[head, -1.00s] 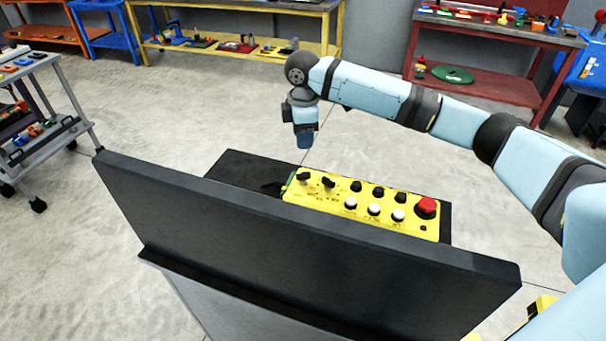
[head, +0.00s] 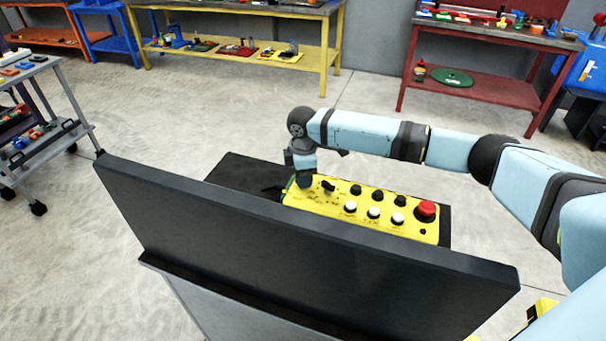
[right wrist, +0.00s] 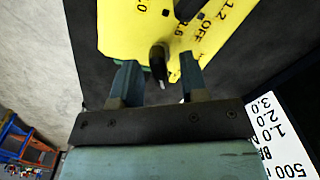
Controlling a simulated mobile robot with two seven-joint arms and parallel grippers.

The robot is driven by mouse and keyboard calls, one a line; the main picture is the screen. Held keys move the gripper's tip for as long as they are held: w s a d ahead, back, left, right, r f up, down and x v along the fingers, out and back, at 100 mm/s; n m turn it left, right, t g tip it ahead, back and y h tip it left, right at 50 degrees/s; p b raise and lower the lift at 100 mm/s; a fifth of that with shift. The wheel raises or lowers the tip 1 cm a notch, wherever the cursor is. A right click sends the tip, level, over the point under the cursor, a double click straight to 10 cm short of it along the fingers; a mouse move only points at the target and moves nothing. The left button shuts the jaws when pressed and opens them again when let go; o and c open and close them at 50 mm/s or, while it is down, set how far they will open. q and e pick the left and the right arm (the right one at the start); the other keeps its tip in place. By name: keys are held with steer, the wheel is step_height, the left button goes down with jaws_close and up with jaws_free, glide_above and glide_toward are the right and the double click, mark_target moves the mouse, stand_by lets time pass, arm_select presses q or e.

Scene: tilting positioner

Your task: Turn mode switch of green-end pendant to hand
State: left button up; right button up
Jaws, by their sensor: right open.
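The yellow pendant (head: 360,207) lies on a dark surface behind the dark upright panel, with a strip of green at its left end. My right gripper (head: 304,183) points down at that green end and hides the leftmost black switch there. In the right wrist view my right gripper (right wrist: 159,63) is open, with a black switch knob (right wrist: 158,60) between its fingertips and gaps on both sides. The yellow face (right wrist: 150,25) around the knob carries printed numbers and OFF. A second black switch (head: 327,187) stands just right of the gripper. My left gripper is not in view.
Black and white buttons (head: 374,212) and a red mushroom button (head: 425,210) fill the pendant's right part. The tall dark panel (head: 290,240) stands in front of it. A grey cart (head: 45,110) is at left; workbenches line the back. The floor between is clear.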

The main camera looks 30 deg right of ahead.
jaws_close()
steer(key=shift+r+n+p, duration=0.15)
steer(key=shift+n+p, duration=0.25)
steer(key=shift+p, duration=0.3)
steer(key=shift+r+n+p, duration=0.1)
steer(key=shift+n+p, duration=1)
steer(key=shift+p, duration=0.1)
steer(key=shift+n+p, duration=0.7)
steer(key=shift+n, duration=0.2)
steer(key=n+p, duration=0.1)
steer(key=n, duration=0.1)
steer(key=shift+n, duration=0.3)
steer(key=n+p, duration=0.1)
steer(key=n, duration=0.2)
steer(key=shift+f+p, duration=0.2)
steer(key=shift+p, duration=0.1)
steer(key=shift+n, duration=0.8)
